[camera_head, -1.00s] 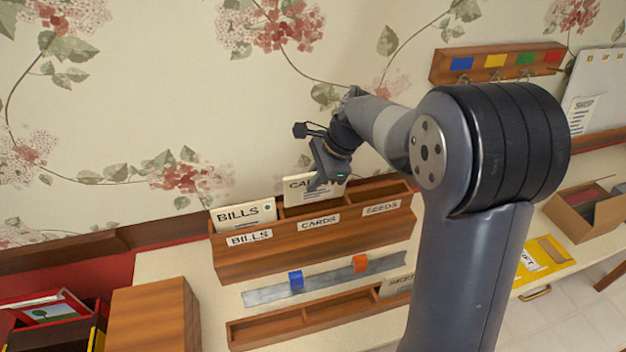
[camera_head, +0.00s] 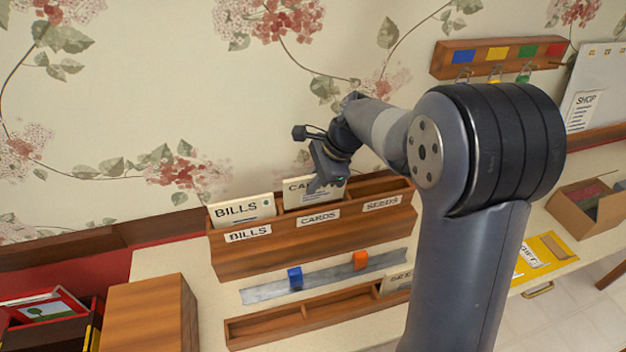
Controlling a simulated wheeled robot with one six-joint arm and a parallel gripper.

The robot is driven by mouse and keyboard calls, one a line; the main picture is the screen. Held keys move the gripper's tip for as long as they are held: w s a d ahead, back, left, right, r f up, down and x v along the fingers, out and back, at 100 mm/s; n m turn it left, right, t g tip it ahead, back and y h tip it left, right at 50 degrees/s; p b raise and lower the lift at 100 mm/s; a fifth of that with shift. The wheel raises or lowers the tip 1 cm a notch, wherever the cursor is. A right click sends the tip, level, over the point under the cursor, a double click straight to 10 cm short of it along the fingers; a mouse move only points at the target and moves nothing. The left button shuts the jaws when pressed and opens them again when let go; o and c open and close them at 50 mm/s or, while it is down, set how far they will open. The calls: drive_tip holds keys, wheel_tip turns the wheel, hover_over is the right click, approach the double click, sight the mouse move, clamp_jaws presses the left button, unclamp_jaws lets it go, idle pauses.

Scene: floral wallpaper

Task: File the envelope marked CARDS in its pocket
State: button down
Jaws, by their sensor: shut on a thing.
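The CARDS envelope (camera_head: 299,192) is pale, with its label partly hidden by my gripper. It stands upright with its lower part inside the middle pocket of the wooden file box (camera_head: 290,250), behind the label CARDS (camera_head: 318,218). My gripper (camera_head: 318,187) is shut on the envelope's upper right part. The fingertips are hard to make out at this size. The BILLS envelope (camera_head: 243,211) stands in the left pocket of the same box. The right pocket, labelled SEEDS (camera_head: 382,203), shows no envelope.
A grey strip (camera_head: 325,278) with a blue and an orange clip lies before the file box. A low wooden tray (camera_head: 290,324) is in front, with a card at its right end. A wooden block (camera_head: 150,315) stands left. The wall is close behind the box.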

drive_tip(key=shift+f+b, duration=0.95)
drive_tip(key=shift+f, duration=1)
drive_tip(key=c, duration=1.5)
unclamp_jaws()
drive_tip(key=shift+r, duration=0.15)
drive_tip(key=v, duration=1)
drive_tip(key=shift+d+r, duration=0.15)
drive_tip(key=shift+r, duration=0.1)
drive_tip(key=shift+f, duration=0.1)
